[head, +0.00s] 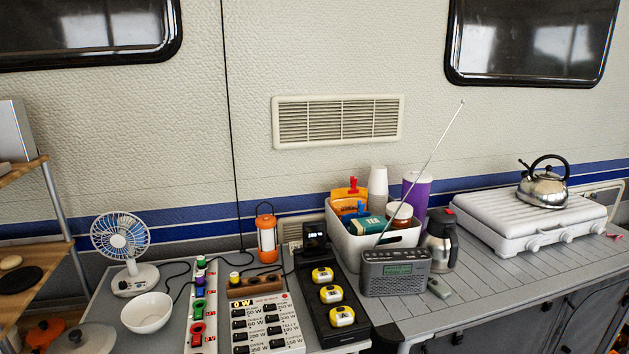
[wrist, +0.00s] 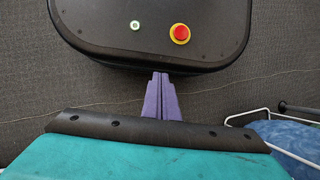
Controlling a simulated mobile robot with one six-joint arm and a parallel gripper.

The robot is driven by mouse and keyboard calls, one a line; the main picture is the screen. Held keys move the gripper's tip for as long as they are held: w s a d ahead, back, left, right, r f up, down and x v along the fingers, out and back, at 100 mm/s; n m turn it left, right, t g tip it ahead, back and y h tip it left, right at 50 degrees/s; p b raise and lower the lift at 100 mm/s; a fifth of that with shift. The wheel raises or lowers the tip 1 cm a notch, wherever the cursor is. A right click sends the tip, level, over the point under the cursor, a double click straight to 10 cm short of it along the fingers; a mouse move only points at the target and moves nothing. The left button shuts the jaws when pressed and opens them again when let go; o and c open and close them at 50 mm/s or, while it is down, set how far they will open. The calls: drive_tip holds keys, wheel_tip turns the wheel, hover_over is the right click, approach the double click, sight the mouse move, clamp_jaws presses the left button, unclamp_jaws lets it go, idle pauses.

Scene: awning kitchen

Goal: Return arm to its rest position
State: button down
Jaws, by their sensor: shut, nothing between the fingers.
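My gripper (wrist: 160,98) shows in the wrist view, with its two purple fingers together and nothing between them. It points toward a black rounded panel with a red and yellow button and a small pale button, which looks like part of my own base. The fingertips overlap the panel's lower edge in the picture; I cannot tell whether they touch it. Neither my arm nor my gripper shows in the head view.
In the wrist view, a white rail (wrist: 247,116) and blue fabric (wrist: 288,135) are at the right, over grey ground (wrist: 30,85). In the head view, a radio (head: 396,272) with a long raised antenna, a fan (head: 122,240), a lantern (head: 267,238) and a kettle (head: 543,187) stand on the counters.

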drive_tip(key=shift+s+d+r+h+p, duration=0.2)
drive_tip(key=shift+s+r+h+p, duration=0.4)
drive_tip(key=shift+s+r, duration=0.6)
idle(0.5)
